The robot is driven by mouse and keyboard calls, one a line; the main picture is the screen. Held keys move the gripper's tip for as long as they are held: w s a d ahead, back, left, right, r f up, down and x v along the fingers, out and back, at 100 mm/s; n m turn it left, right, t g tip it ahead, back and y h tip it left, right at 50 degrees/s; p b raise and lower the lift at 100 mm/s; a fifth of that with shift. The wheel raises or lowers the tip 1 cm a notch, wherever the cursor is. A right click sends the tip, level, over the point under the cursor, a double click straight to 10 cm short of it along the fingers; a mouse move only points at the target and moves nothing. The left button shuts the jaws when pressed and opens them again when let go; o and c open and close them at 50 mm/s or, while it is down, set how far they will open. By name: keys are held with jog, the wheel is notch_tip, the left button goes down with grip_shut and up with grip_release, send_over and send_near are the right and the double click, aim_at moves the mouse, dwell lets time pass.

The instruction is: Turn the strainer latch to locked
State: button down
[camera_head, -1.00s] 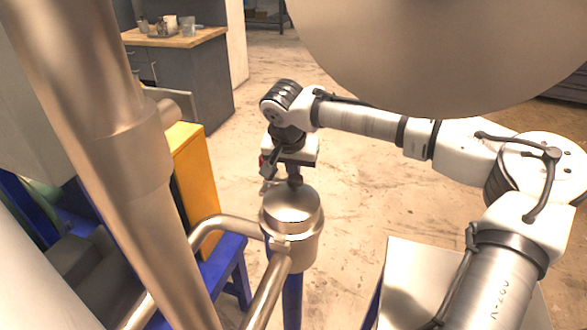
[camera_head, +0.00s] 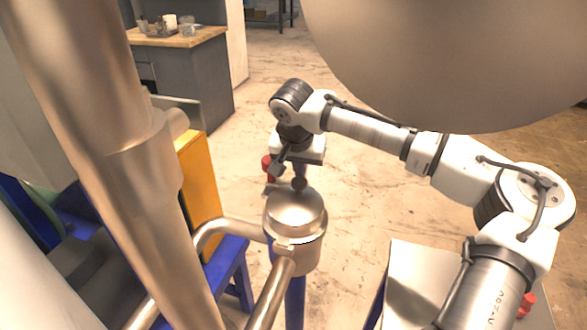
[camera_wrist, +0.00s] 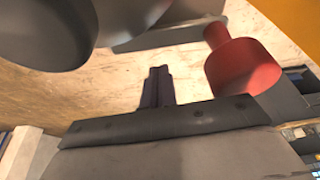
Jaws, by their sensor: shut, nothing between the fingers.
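The strainer is a shiny metal pot with a round lid (camera_head: 295,210) and a dark knob on top, joined to pipes. A red grip (camera_head: 267,164) shows just beyond and left of it. In the wrist view the red grip (camera_wrist: 243,65) is large at upper right, at the end of a grey bar (camera_wrist: 165,33) that looks like the latch lever. My gripper (camera_wrist: 157,88) is shut and empty, its dark fingers left of the red grip and apart from it in the picture. In the head view my gripper is behind the lid, and its fingertips are hard to make out.
A thick metal pipe (camera_head: 110,130) crosses the left foreground. A large round metal surface (camera_head: 450,60) fills the upper right. A yellow panel (camera_head: 198,185) and blue frame (camera_head: 235,265) stand left of the strainer. Open floor (camera_head: 370,200) lies to the right.

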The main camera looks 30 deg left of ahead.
jog(key=w+a+b+v, duration=0.1)
jog(key=b+v, duration=0.1)
jog(key=v, duration=0.7)
jog(key=shift+d+r, duration=0.25)
jog(key=shift+r, duration=0.3)
jog(key=shift+s+f, duration=0.1)
